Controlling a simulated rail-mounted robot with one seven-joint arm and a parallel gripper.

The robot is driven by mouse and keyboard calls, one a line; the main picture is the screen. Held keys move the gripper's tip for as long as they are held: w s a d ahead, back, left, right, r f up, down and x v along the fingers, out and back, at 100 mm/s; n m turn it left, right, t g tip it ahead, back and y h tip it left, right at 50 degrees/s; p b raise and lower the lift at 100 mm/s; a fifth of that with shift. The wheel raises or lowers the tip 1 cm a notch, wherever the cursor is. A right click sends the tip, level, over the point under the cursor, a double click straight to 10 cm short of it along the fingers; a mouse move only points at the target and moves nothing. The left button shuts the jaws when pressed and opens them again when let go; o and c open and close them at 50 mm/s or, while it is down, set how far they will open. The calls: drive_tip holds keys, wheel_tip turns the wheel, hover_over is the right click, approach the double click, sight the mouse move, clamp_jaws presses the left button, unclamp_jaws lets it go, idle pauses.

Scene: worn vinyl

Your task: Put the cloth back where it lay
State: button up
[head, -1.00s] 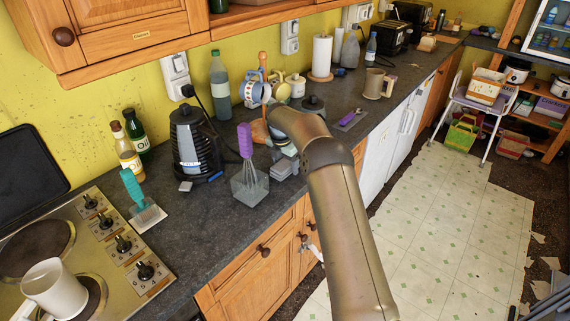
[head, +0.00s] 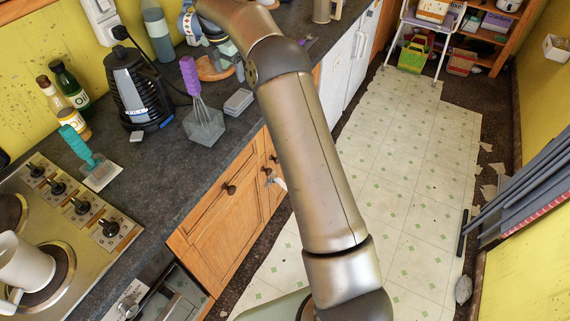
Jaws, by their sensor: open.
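I cannot make out the cloth for certain. A small pale thing (head: 279,182) hangs by a knob on the wooden cupboard front; I cannot tell what it is. My arm reaches from the bottom across the counter to the top left. My gripper (head: 228,58) is only partly visible beyond the arm's bend, low over the counter near the round wooden stand (head: 212,70). It is open, and I see nothing held in it. The arm covers part of the counter behind it.
On the dark counter (head: 165,165) stand a black kettle (head: 135,88), a purple-handled whisk (head: 196,95), a grey block (head: 238,102), a teal-handled brush (head: 80,148) and bottles (head: 70,88). A white mug (head: 24,262) stands on the hob. The floor (head: 400,160) is mostly clear.

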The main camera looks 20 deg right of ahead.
drive_tip(key=s+r+m, duration=0.7)
drive_tip(key=s, duration=0.6)
drive_tip(key=s+d+f+m, duration=0.1)
drive_tip(key=s+f+m, duration=0.2)
drive_tip(key=s+m, duration=0.6)
drive_tip(key=s+d+f+m+y, duration=0.1)
drive_tip(key=s+f+m, duration=0.3)
drive_tip(key=s, duration=2.2)
drive_tip(key=m, duration=0.5)
